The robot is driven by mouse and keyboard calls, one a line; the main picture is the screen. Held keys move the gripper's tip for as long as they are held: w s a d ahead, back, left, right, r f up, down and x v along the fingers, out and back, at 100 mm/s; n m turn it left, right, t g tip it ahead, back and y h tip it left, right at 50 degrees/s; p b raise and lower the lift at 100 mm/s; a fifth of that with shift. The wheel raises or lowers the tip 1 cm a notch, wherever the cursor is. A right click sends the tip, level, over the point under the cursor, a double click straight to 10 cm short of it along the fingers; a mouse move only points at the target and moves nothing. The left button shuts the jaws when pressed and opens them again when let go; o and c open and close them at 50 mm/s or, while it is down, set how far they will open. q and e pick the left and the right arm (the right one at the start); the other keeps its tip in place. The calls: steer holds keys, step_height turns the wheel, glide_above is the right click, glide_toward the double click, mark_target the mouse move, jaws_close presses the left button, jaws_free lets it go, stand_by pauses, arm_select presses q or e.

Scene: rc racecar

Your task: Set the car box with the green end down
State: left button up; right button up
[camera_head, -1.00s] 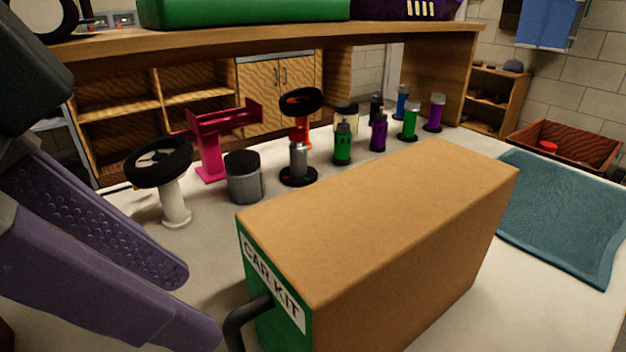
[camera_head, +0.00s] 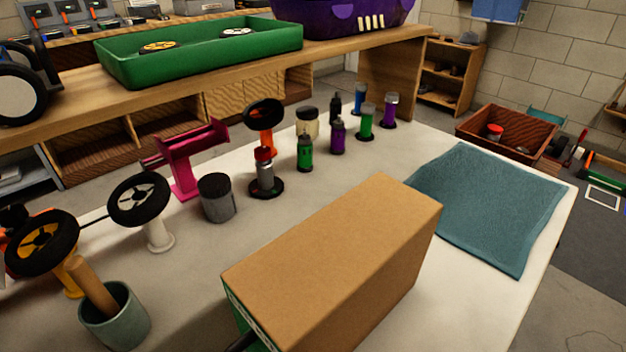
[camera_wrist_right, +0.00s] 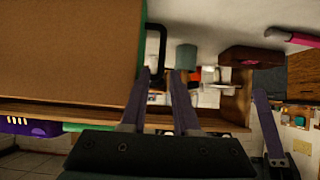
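The car box (camera_head: 335,255) is a brown cardboard box lying on its long side on the white table. Its green end (camera_head: 246,322) faces the lower left in the head view, with part of a dark handle (camera_head: 243,342) at the bottom edge. In the right wrist view the box (camera_wrist_right: 70,45) fills the upper left, with its green edge and black handle (camera_wrist_right: 157,30) beside it. My right gripper (camera_wrist_right: 160,75) is open, its purple fingertips apart at the handle's near end. A purple finger, apparently of my left gripper (camera_wrist_right: 262,95), shows at the right; its opening is unclear.
A teal cloth (camera_head: 490,205) lies right of the box. Behind it stand several bottles, a grey jar (camera_head: 216,198), wheels on stands and a pink stand (camera_head: 188,160). A cup (camera_head: 114,318) is at the lower left. Bare table lies between cup and box.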

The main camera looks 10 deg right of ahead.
steer(key=b+x, duration=0.2)
steer(key=x, duration=0.5)
steer(key=shift+w+a, duration=0.15)
steer(key=shift+a, duration=0.1)
jaws_close()
steer(key=shift+r, duration=0.1)
stand_by(1.0)
